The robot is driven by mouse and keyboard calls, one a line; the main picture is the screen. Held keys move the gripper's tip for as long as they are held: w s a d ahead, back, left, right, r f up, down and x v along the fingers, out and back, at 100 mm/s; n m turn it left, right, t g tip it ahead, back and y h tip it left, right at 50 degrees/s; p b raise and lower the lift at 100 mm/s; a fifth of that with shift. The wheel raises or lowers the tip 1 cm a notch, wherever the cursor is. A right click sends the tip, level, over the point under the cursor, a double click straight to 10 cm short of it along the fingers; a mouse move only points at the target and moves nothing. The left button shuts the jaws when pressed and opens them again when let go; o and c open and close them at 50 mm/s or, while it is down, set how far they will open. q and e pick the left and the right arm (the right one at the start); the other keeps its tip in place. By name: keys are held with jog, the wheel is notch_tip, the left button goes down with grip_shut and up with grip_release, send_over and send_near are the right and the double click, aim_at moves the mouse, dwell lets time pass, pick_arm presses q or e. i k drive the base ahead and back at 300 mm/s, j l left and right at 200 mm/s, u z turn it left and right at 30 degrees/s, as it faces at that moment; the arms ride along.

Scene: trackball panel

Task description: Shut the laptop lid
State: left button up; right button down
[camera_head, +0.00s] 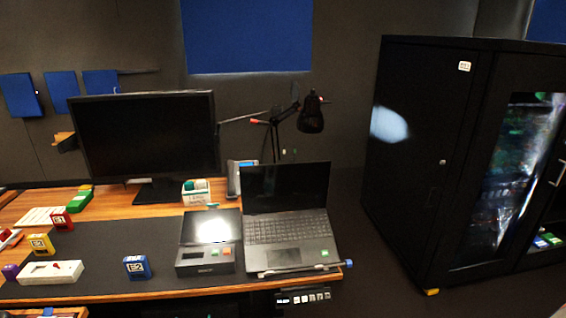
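The laptop (288,232) stands open near the right end of the desk. Its dark lid (287,187) is raised upright, leaning slightly back, with the keyboard facing up and toward me. A light bar with a blue end (348,263) lies along the laptop's front edge. Neither of my grippers shows in the head view.
A device with a bright screen (207,260) sits just left of the laptop. A monitor (146,140) and a lamp (311,115) stand behind. Small coloured blocks, including a blue one (137,267), lie on the dark mat (110,238). A black cabinet (420,150) stands at right.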

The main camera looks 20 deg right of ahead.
aim_at(285, 186)
jog(key=i+l+u, duration=0.1)
jog(key=l, duration=0.35)
jog(key=i+l+u, duration=0.1)
jog(key=l, duration=0.4)
jog(key=i+l+u, duration=0.15)
jog(key=l, duration=0.35)
jog(key=i+l+u, duration=0.1)
jog(key=l, duration=0.4)
jog(key=i, duration=0.1)
